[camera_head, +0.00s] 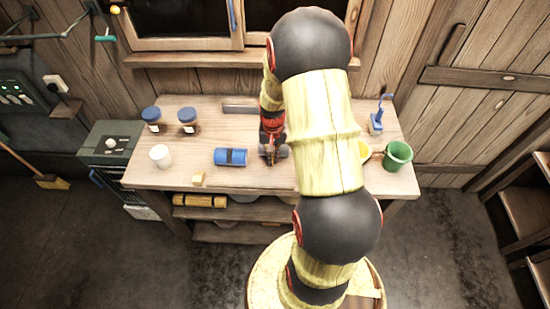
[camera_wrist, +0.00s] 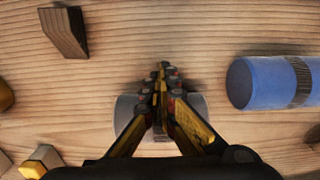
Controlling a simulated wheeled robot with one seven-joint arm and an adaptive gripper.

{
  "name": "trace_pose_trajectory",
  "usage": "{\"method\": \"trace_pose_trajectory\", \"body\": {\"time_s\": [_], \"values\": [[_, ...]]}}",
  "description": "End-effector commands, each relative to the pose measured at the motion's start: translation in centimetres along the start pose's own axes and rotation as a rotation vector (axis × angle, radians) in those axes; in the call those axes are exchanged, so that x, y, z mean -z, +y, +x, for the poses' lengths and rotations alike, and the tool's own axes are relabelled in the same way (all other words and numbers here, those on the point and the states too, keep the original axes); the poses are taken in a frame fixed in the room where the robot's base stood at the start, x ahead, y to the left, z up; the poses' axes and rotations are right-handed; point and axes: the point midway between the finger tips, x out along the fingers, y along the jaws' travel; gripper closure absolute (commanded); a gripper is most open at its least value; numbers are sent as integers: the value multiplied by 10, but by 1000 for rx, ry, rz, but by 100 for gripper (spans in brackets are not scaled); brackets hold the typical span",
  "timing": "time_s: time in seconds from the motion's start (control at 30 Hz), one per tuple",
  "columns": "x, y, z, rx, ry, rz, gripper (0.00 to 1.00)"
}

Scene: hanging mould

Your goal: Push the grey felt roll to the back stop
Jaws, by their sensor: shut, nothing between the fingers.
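The grey felt roll (camera_wrist: 125,108) lies on the wooden bench behind my gripper's fingers in the wrist view, and they cover its middle. In the head view only a bit of the roll (camera_head: 283,151) shows beside my gripper (camera_head: 269,160). My gripper, also in the wrist view (camera_wrist: 161,70), is shut and empty, pointing down at the bench. Its tips reach past the roll's edge on the bench's front side; I cannot tell whether they touch it. A low grey bar, seemingly the back stop (camera_head: 238,106), stands at the bench's back, partly hidden by my arm.
A blue roll with a dark band (camera_head: 231,157) lies left of my gripper. A white cup (camera_head: 160,156), two blue-lidded jars (camera_head: 188,121) and a small yellowish block (camera_head: 198,178) are farther left. A green cup (camera_head: 397,156) stands right. A dark wedge (camera_wrist: 65,32) lies near.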

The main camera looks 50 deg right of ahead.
Motion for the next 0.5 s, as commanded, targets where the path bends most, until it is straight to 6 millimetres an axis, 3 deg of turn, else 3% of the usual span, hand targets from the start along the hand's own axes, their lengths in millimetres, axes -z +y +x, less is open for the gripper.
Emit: {"method": "trace_pose_trajectory", "body": {"time_s": [0.5], "values": [[24,0,0,0,1,1,100]]}}
